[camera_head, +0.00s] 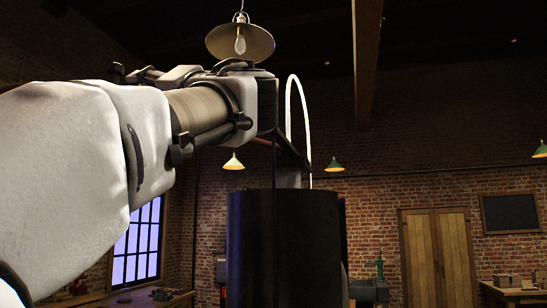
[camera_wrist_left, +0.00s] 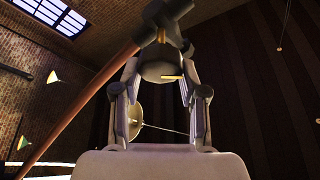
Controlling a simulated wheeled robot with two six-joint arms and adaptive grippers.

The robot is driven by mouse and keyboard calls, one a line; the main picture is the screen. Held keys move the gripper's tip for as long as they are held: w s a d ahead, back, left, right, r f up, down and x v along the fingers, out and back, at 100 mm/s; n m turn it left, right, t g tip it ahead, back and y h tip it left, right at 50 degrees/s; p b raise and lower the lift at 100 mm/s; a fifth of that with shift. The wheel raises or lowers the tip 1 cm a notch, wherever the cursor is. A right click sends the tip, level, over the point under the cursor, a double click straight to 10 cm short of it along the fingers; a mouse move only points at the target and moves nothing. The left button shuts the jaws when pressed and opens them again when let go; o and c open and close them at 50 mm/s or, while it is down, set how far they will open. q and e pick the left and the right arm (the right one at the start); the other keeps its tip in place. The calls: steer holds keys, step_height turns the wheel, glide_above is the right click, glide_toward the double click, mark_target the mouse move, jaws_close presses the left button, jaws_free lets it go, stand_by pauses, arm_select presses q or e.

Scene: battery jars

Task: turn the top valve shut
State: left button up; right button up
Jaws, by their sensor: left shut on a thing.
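The top valve (camera_wrist_left: 163,57) shows in the left wrist view as a dark rounded piece with a short yellow mark, joined to dark fittings above it. My left gripper (camera_wrist_left: 160,88) has its two fingers on either side of this piece and is shut on it. In the head view my left arm reaches in from the left above a black cylindrical tank (camera_head: 283,245). The fingers and the valve are mostly hidden there behind my wrist. I cannot tell how far the valve is turned. My right gripper is in neither view.
A pale curved tube (camera_head: 305,115) arches beside my wrist above the tank. A reddish-brown pipe (camera_wrist_left: 82,110) slants across the left wrist view close to the left finger. A hanging lamp (camera_head: 240,42) shows above my wrist. Wooden doors (camera_head: 437,255) stand far back.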

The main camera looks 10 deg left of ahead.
arm_select(q)
steer(key=shift+a+f+m+t+h, duration=0.2)
steer(key=shift+m+t+h, duration=0.3)
steer(key=shift+m, duration=0.6)
steer(key=m+h, duration=0.1)
steer(key=m, duration=0.2)
steer(key=shift+w+r, duration=0.1)
steer(key=shift+r, duration=0.05)
steer(key=m+h+p, duration=0.1)
steer(key=m, duration=0.2)
steer(key=shift+t, duration=0.4)
steer(key=shift+m+h+p, duration=0.8)
steer(key=shift+m+p, duration=0.05)
steer(key=shift+m, duration=0.95)
